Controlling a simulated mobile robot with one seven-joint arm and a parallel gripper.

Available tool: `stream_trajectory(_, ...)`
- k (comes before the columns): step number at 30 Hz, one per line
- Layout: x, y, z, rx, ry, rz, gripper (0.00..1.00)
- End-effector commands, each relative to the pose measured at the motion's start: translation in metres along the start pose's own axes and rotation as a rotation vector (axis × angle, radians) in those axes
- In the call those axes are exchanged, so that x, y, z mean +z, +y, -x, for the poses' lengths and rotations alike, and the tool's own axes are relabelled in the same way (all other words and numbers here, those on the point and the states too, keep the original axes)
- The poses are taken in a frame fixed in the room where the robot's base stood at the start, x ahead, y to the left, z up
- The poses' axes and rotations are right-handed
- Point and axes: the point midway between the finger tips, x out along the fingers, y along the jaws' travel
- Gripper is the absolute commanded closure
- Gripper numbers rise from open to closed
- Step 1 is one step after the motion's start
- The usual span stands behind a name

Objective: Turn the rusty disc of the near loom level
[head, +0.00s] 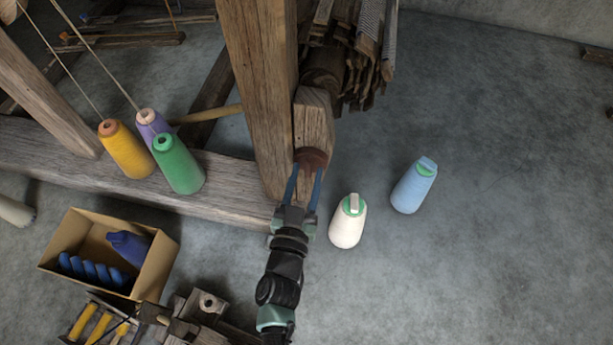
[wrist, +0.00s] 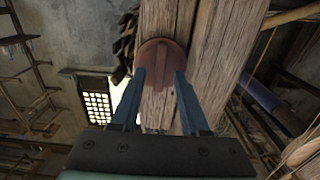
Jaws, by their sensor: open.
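The rusty disc (head: 312,157) is a reddish-brown round plate on the end of a wooden beam of the loom. In the wrist view the disc (wrist: 160,62) shows a raised bar across its face, standing roughly upright in that picture. My gripper (head: 304,172) is at the disc, its two blue fingers pointing at it. In the wrist view my gripper (wrist: 161,80) is open, with one finger on each side of the bar's lower part. I cannot tell whether the fingers touch the disc. In the head view the fingers hide part of it.
A thick wooden post (head: 262,90) stands just left of the disc. Yellow, purple and green cones stand on a beam at left. A cardboard box (head: 152,270) is at lower left. The right floor is mostly clear.

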Motion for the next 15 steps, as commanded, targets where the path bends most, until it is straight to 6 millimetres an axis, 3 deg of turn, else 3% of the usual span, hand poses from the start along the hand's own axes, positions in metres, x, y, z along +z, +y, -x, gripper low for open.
stream_trajectory(11,-0.0003,0.0,-0.0055,-0.001,0.0,0.0,0.55)
stream_trajectory(15,-0.0002,0.0001,-0.0053,0.0,0.0,0.0,0.78)
